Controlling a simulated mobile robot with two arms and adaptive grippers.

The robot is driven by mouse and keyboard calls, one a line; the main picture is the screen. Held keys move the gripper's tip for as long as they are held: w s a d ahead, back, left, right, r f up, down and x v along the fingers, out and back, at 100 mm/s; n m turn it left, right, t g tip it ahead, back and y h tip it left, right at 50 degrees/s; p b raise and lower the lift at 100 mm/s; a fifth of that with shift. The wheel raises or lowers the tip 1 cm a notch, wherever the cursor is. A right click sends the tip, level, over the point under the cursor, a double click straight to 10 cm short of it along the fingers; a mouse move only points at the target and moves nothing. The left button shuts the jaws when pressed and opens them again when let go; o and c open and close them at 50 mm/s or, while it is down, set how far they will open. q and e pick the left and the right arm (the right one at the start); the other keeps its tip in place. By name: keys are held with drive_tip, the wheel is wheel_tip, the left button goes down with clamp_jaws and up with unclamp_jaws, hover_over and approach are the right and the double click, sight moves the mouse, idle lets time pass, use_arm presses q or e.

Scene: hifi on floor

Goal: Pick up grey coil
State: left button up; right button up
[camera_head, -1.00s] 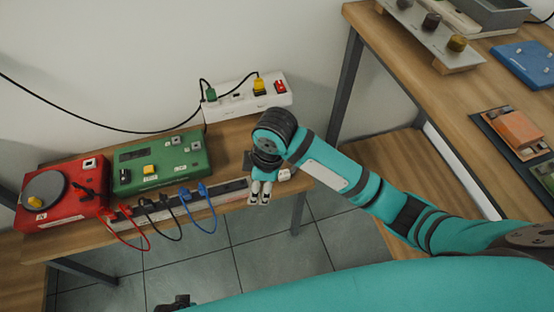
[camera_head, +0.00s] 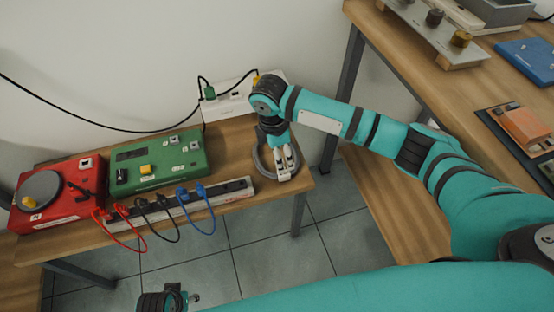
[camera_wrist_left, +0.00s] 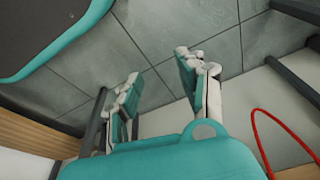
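The grey coil (camera_head: 259,163) lies on the right end of the low wooden table, a ring partly hidden by my right gripper. My right gripper (camera_head: 284,172) points down over the coil's right side, its two pale fingers close together. A small white piece shows at the fingertips; I cannot tell whether it is held or is part of the coil. My left gripper (camera_wrist_left: 163,74) is open and empty over the floor in the left wrist view; only a dark part of it shows at the bottom of the head view.
Left of the coil are a power strip (camera_head: 237,190) with red, black and blue plugs, a green box (camera_head: 162,158) and a red turntable (camera_head: 65,210). A white socket strip (camera_head: 228,103) stands behind. A higher wooden table (camera_head: 412,75) is at right.

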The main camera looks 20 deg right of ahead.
drive_tip(key=f+b, duration=0.1)
drive_tip(key=f, duration=0.3)
drive_tip(key=shift+d+f, duration=0.2)
drive_tip(key=f+b, duration=0.1)
drive_tip(key=f, duration=0.3)
drive_tip(key=shift+d+f, duration=0.1)
drive_tip(key=shift+d, duration=0.1)
use_arm(q)
drive_tip(key=w+v, duration=0.2)
drive_tip(key=v, duration=0.7)
drive_tip(key=shift+w+r+t, duration=0.15)
drive_tip(key=shift+w+t, duration=0.15)
drive_tip(key=shift+w, duration=0.1)
use_arm(e)
drive_tip(key=shift+c, duration=0.4)
clamp_jaws()
